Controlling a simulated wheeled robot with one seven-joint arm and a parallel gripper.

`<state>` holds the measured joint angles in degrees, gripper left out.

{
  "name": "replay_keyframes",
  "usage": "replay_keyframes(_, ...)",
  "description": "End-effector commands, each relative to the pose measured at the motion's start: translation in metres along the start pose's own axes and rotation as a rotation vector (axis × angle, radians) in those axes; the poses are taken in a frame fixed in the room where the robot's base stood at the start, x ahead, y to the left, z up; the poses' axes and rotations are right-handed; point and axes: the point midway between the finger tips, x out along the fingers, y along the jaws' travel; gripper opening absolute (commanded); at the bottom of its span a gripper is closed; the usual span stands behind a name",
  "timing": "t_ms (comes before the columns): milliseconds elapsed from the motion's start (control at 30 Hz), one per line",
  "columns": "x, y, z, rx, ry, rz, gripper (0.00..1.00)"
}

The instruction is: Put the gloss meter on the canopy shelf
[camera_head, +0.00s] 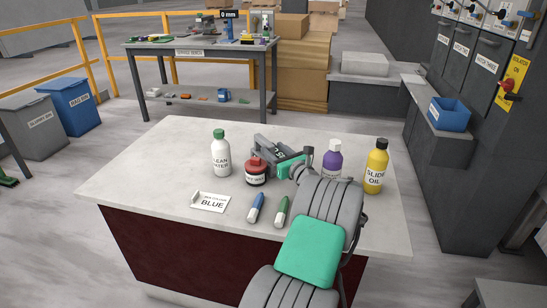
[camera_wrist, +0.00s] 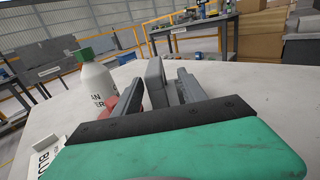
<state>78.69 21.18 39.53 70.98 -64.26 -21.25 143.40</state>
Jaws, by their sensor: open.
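My gripper (camera_head: 270,150) is low over the stone slab (camera_head: 150,170), behind the red-lidded jar. In the wrist view my gripper (camera_wrist: 160,77) is open. A plain grey upright block (camera_wrist: 155,82), which looks like the gloss meter, stands between or just beyond its two fingers, nearer the right one. I cannot tell whether either finger touches it. In the head view the block is hard to tell apart from the grey fingers. No shelf is clearly marked as the canopy shelf.
A white green-capped bottle (camera_head: 221,155) and the red-lidded jar (camera_head: 256,172) stand left of my gripper; a purple bottle (camera_head: 332,160) and yellow bottle (camera_head: 375,170) stand right. A card (camera_head: 210,202), blue marker (camera_head: 256,208) and green marker (camera_head: 282,212) lie in front. A workbench (camera_head: 190,49) stands behind.

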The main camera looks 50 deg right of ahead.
Motion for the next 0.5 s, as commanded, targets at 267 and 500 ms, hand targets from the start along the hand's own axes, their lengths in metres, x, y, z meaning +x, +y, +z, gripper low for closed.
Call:
replay_keyframes(267, 0.046, 0.008, 0.000, -0.004, 0.000, 0.001, 0.49)
replay_keyframes(500, 0.059, 0.006, 0.003, -0.003, 0.001, -0.002, 0.49)
